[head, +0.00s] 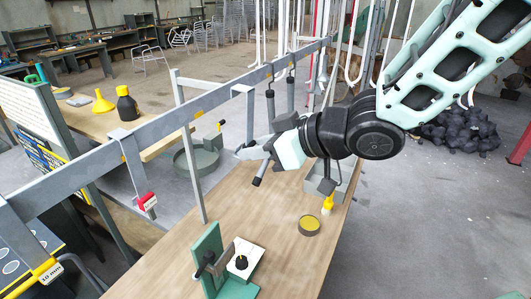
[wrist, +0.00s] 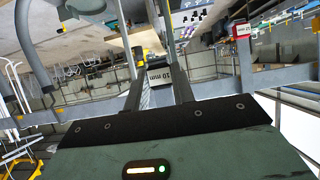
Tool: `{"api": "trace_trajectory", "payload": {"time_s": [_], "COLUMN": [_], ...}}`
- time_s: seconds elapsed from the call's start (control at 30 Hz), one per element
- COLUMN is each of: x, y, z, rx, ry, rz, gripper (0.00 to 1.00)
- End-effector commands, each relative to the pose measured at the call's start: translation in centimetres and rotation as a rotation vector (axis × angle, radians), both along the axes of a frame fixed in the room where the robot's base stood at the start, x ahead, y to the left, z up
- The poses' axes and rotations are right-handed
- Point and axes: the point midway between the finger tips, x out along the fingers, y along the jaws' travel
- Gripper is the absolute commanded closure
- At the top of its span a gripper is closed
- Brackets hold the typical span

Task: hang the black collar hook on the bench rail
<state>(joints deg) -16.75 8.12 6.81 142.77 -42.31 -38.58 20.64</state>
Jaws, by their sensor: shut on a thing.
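The black collar hook (head: 243,89) is a bent grey strip whose top lies at the bench rail (head: 185,118), a grey bar running diagonally above the bench. Its lower part runs down to my gripper (head: 250,160), which is shut on it just below the rail. In the wrist view a pale tag marked 10 mm (wrist: 168,77) shows between the fingers (wrist: 157,92). The collar is mostly hidden by the fingers. I cannot tell whether the hook's weight rests on the rail.
A red-collared hook (head: 147,201) and a yellow-collared one (head: 46,270) hang on the rail to the left. More dark hanging tools (head: 290,92) are to the right. Below, the wooden bench (head: 165,262) carries a green fixture (head: 209,255) and a yellow-topped tin (head: 310,225).

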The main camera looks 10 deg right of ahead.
Motion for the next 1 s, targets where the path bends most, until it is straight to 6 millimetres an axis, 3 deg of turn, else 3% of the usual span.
{"api": "trace_trajectory", "payload": {"time_s": [0.43, 1.0], "x": [0.1, 2.9], "y": [0.1, 3.8], "z": [-0.1, -0.9], "rx": [-0.001, -0.001], "ry": [-0.001, -0.001], "rz": [0.003, 0.003], "gripper": [1.0, 1.0]}}
